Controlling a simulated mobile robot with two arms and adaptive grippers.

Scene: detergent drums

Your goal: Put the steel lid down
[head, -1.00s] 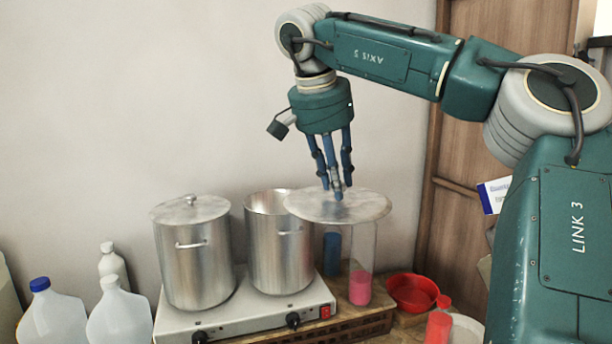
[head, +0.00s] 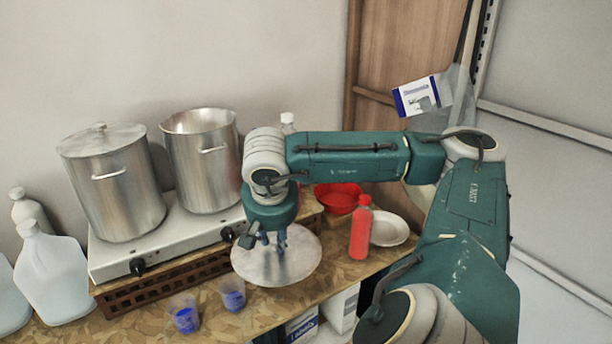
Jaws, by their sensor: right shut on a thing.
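The steel lid (head: 292,266) is a round, flat metal disc low over the wooden worktop, in front of the hotplate's right end. I cannot tell whether its underside touches the worktop. My right gripper (head: 274,246) points down at the middle of the lid and is shut on it; the fingers cover the lid's handle. The pot without a lid (head: 205,165) stands open on the hotplate. The other pot (head: 113,190) stands left of it with its own lid on. My left gripper is not in view.
Two small cups with blue contents (head: 184,318) stand left of the lid near the front edge. A red bottle (head: 361,232), a white bowl (head: 390,228) and a red bowl (head: 338,197) are to the right. The hotplate (head: 190,228) stands behind. White jugs (head: 55,275) are at the left.

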